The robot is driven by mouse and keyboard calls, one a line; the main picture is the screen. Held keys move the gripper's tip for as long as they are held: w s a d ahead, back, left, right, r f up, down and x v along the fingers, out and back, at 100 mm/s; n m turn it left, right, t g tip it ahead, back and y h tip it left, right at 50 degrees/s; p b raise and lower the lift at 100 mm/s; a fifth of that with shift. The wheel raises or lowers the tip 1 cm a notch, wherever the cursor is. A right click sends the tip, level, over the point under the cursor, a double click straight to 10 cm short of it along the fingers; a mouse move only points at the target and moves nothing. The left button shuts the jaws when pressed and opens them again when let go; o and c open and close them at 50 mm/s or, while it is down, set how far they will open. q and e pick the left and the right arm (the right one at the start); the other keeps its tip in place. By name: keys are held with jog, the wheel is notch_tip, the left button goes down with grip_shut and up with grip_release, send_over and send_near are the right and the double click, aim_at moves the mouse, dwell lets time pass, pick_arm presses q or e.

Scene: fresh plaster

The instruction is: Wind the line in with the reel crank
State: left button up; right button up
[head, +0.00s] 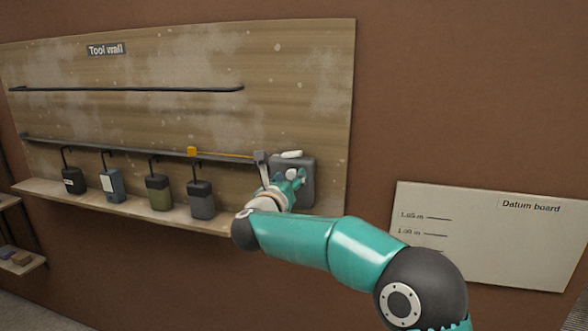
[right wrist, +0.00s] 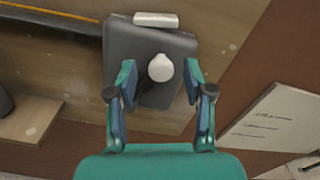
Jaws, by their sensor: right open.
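The reel is a dark grey box (head: 308,184) at the right end of the tool wall; it also shows in the right wrist view (right wrist: 122,45). A white rounded knob (right wrist: 160,68) stands out from its face, and a white bar (right wrist: 157,20) is at its top edge. A thin yellow line (head: 228,155) runs left from a small grey block (head: 260,157) to a yellow tag (head: 192,151). My right gripper (right wrist: 159,80) is open, with one finger on each side of the knob in the picture; contact cannot be told. My left gripper is out of view.
Several dark canisters, one of them olive (head: 158,193), hang from the lower rail above a wooden ledge (head: 130,209). An upper rail (head: 130,89) is bare. A pale datum board (head: 490,235) is on the right. The brown wall between the boards is clear.

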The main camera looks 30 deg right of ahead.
jog(key=shift+x, duration=1.05)
grip_shut()
jog(key=shift+s+d, duration=0.1)
jog(key=shift+d, duration=0.2)
jog(key=shift+a, duration=0.25)
jog(key=shift+f, duration=0.1)
